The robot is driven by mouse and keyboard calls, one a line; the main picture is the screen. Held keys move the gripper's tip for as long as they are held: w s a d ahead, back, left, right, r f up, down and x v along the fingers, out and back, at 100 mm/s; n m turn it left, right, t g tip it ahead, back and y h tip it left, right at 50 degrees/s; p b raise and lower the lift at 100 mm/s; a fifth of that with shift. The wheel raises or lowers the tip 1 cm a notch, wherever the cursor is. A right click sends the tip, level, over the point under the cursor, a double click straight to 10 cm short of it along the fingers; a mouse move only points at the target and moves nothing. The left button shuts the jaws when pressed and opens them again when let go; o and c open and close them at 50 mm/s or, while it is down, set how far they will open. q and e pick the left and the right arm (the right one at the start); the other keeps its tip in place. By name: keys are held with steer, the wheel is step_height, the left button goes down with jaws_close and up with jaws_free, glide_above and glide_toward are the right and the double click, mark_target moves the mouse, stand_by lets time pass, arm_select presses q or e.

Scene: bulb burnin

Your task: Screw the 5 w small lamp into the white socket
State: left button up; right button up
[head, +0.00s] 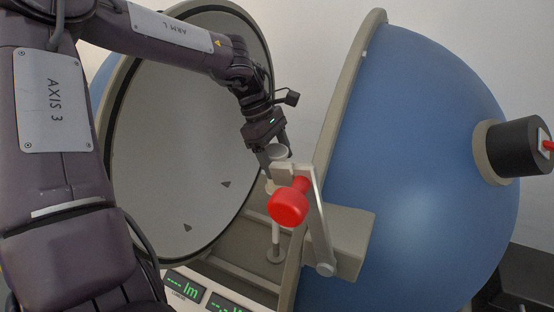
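My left gripper (274,153) reaches down from the upper left, in front of the open hemisphere and above an upright post. A pale round piece (279,152) shows at its fingertips; I cannot tell whether it is the small lamp or a fixture part. Whether the fingers grip it is unclear. The pale post (276,232) stands on a round foot below. The white socket cannot be clearly made out; the post's top is partly hidden by a metal lever with a red knob (289,203). My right gripper is not in view.
The sphere stands open: a pale-lined left hemisphere (165,150) and a blue right hemisphere (430,150) with a black cylinder (512,147) on its side. The lever's bracket (347,240) juts out close to the gripper. Green-digit displays (184,287) sit below.

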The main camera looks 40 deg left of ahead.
arm_select(q)
steer(key=n+t, duration=0.1)
steer(key=n, duration=0.1)
steer(key=n+t+y+b, duration=0.1)
steer(key=n, duration=0.2)
steer(key=shift+b, duration=0.3)
steer(key=n, duration=0.2)
steer(key=n+t+y+b, duration=0.1)
steer(key=n, duration=0.2)
steer(key=shift+f+y, duration=0.1)
steer(key=shift+y, duration=0.2)
steer(key=n+y, duration=0.1)
steer(key=n, duration=0.1)
steer(key=n+b, duration=0.1)
steer(key=n, duration=0.1)
steer(key=shift+a+n+y, duration=0.15)
steer(key=shift+n+y, duration=0.25)
steer(key=n+y+b, duration=0.1)
steer(key=n, duration=0.3)
steer(key=shift+w+n+y, duration=0.1)
steer(key=shift+n+y, duration=0.2)
steer(key=shift+y, duration=0.1)
